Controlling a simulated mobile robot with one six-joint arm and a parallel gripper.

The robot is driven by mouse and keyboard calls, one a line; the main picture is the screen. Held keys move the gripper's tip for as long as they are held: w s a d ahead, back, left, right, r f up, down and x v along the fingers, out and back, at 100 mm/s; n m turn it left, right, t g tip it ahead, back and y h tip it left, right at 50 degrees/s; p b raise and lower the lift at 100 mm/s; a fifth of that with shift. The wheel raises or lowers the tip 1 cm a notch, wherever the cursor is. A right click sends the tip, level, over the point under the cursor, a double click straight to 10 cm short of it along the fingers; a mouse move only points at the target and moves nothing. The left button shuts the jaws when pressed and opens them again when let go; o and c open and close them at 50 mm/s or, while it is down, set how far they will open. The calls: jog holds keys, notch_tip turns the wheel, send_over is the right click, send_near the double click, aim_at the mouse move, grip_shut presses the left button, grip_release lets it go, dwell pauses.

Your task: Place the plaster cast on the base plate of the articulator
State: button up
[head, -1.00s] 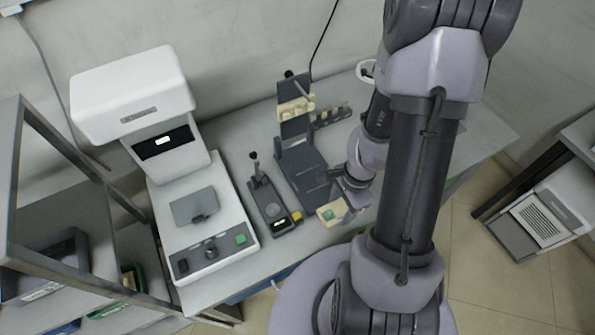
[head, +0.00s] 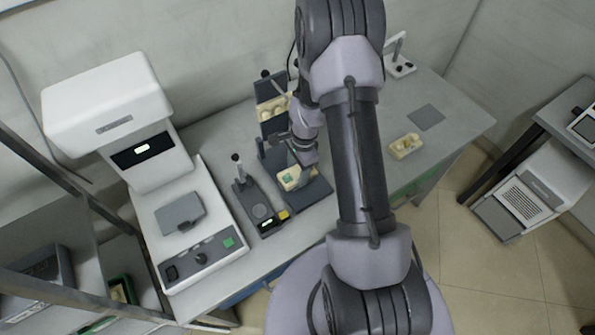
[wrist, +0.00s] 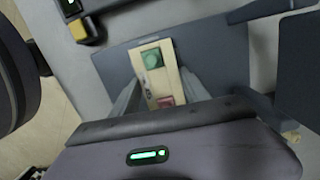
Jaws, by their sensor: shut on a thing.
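The plaster cast (head: 289,180) is a cream block with a green patch. In the wrist view the cast (wrist: 154,62) shows a green and a red square on its face and sits between my two fingers. My gripper (head: 298,170) is shut on it, over the dark base plate (head: 318,188) of the articulator. In the wrist view the base plate (wrist: 118,62) lies behind the cast. I cannot tell whether the cast touches the plate. The articulator's raised upper part (head: 273,128) carries another cream cast (head: 268,111); my arm partly hides it.
A small dark device (head: 262,212) with a lit display and yellow button stands just left of the base plate. A large white machine (head: 190,225) stands farther left. Another cream cast (head: 406,146) and a grey pad (head: 426,117) lie to the right, with bare table around them.

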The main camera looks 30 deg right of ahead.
jog(key=shift+f, duration=0.2)
jog(key=shift+s+a+f+b, duration=0.1)
jog(key=shift+s+f+b, duration=0.25)
jog(key=shift+s+b, duration=0.15)
jog(key=o, duration=1.6)
jog(key=shift+f, duration=0.1)
jog(key=shift+c, duration=0.2)
notch_tip(320, 180, up, 13)
jog(key=d+p, duration=0.1)
jog(key=p, duration=0.3)
jog(key=shift+w+d+p, duration=0.3)
jog(key=shift+w+d, duration=0.05)
jog(key=shift+w, duration=0.05)
